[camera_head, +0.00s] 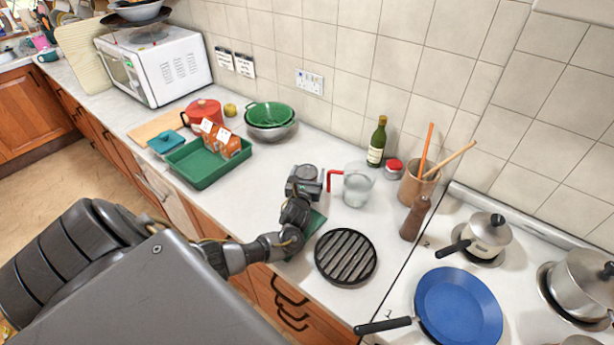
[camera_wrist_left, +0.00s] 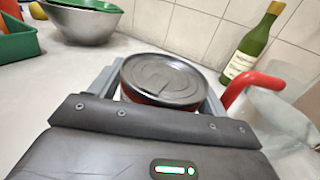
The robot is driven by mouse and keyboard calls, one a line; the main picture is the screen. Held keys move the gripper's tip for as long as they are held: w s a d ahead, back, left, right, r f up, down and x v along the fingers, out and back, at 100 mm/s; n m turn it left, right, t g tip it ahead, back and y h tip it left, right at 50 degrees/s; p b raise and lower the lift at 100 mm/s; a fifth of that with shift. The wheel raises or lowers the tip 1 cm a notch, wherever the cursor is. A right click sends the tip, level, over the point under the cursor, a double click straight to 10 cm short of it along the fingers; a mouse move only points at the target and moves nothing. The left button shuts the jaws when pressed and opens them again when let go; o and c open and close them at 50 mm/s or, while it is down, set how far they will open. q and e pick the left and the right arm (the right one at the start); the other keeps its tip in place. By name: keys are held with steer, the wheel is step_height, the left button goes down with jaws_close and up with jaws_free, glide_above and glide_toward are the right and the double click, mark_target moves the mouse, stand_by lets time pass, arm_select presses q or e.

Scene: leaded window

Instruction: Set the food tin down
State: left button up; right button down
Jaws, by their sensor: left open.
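The food tin (camera_wrist_left: 163,80) shows in the left wrist view as a round grey metal lid with a strip of dark red side below it. It appears upright on the white counter, though its base is hidden. My left gripper (camera_head: 308,176) is open, with its two grey fingers on either side of the tin. I cannot tell whether either finger touches it. In the head view the gripper mostly hides the tin. My right gripper is in neither view.
A glass jug (camera_head: 358,186) with a red handle stands close right of the gripper. A green bottle (camera_head: 377,142) is behind. A round ribbed black grill plate (camera_head: 345,257) lies in front right. A green tray (camera_head: 207,166) and green colander (camera_head: 269,114) stand left, with bare counter between.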

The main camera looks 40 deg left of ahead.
arm_select(q)
steer(key=shift+s+r, duration=0.1)
steer(key=shift+r, duration=0.05)
steer(key=shift+c, duration=1)
steer(key=c, duration=1)
steer(key=shift+r, duration=0.1)
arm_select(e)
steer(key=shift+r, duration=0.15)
